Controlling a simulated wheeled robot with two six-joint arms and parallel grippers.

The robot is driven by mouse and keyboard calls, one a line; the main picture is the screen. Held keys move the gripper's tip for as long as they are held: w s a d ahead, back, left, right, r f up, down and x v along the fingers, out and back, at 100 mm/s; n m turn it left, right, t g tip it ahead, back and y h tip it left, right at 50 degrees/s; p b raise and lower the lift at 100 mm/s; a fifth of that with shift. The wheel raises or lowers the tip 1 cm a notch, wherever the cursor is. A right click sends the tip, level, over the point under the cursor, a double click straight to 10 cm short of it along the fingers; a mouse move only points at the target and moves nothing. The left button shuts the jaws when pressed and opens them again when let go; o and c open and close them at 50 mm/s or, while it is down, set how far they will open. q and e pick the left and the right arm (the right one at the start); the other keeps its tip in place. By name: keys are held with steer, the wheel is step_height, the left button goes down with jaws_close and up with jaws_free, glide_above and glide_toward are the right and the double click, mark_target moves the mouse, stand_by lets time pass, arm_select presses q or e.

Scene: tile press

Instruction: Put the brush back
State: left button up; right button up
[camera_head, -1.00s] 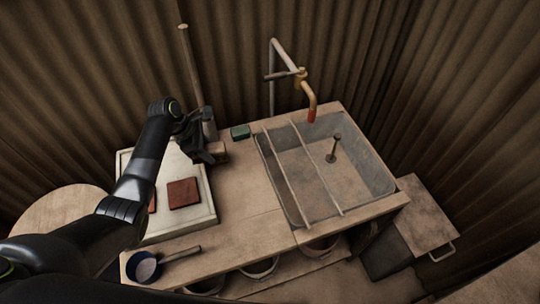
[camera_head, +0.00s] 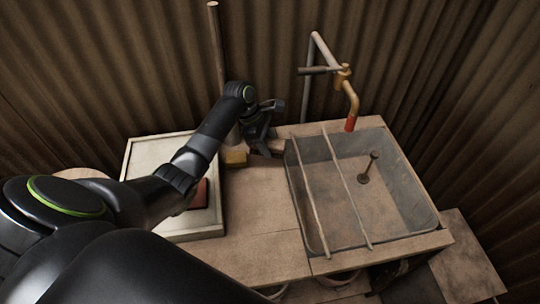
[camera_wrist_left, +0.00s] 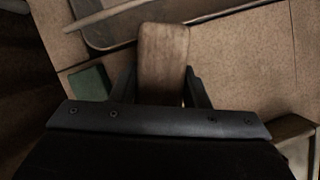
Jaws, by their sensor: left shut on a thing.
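The brush shows as a plain brown wooden block (camera_wrist_left: 163,52) in the left wrist view, between the two fingers. Its bristles are not visible. My left gripper (camera_head: 268,138) is shut on it, above the back of the counter and just left of the sink's back left corner. In the wrist view the gripper (camera_wrist_left: 160,88) has the brush's far end overlapping the sink's edge in the picture; whether it touches anything I cannot tell. My right gripper is not in view.
The sink basin (camera_head: 395,205) has two rods across its left part and a tap (camera_head: 351,105) behind. A green block (camera_wrist_left: 88,84) lies beside the brush. A yellowish block (camera_head: 236,158) stands near the white tray (camera_head: 190,233). The counter's middle (camera_head: 260,205) is clear.

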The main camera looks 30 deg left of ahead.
arm_select(q)
steer(key=shift+f, duration=2.35)
steer(key=shift+f, duration=0.2)
steer(key=o, duration=0.9)
steer(key=v, duration=1.2)
steer(key=shift+r, duration=0.2)
steer(key=shift+s+f, duration=0.1)
